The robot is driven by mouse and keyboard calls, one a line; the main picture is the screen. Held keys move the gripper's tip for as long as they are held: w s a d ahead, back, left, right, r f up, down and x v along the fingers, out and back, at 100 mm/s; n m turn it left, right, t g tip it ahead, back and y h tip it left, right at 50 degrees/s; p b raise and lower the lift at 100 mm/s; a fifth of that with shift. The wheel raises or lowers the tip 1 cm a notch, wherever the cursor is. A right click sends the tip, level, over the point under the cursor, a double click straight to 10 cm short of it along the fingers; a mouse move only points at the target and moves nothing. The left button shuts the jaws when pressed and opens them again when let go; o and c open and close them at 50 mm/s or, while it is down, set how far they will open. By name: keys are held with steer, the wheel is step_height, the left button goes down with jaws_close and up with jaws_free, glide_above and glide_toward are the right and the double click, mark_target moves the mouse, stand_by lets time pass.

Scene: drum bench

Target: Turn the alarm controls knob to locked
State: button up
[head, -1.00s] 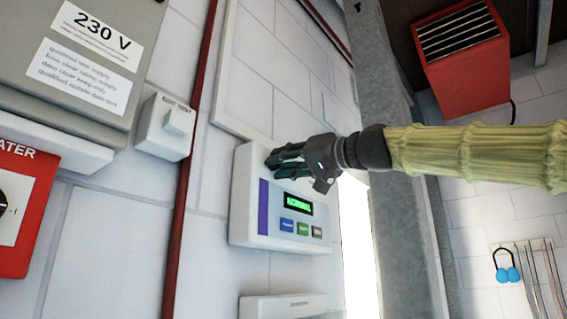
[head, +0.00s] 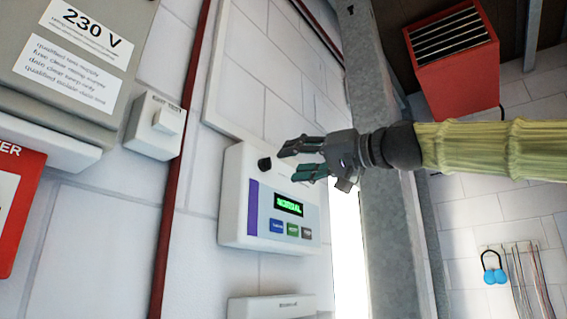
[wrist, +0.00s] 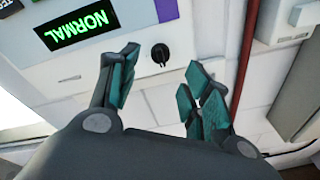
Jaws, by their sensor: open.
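The alarm controls knob (head: 265,164) is a small black round knob on the upper part of a white wall panel (head: 233,215). The panel has a green lit display reading NORMAL (head: 289,204) and three buttons below it. In the wrist view the knob (wrist: 160,54) shows upside down on the panel, beyond the gap between the fingertips and not touched. My gripper (head: 302,158) is open and empty, just right of the knob in the head view. In the wrist view its fingers (wrist: 160,82) are spread apart. The knob's position markings cannot be read.
A grey 230 V cabinet (head: 45,110) and a small white switch box (head: 155,127) are at the left. A dark red pipe (head: 181,170) runs between them and the panel. A grey steel post (head: 385,230) stands right of the panel, behind my arm.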

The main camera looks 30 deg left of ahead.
steer(key=shift+s+d+f, duration=0.1)
steer(key=shift+d+f, duration=0.1)
steer(key=shift+d, duration=1.1)
steer(key=shift+s+d+f, duration=0.1)
steer(key=shift+d+f, duration=0.1)
steer(key=shift+d, duration=1.1)
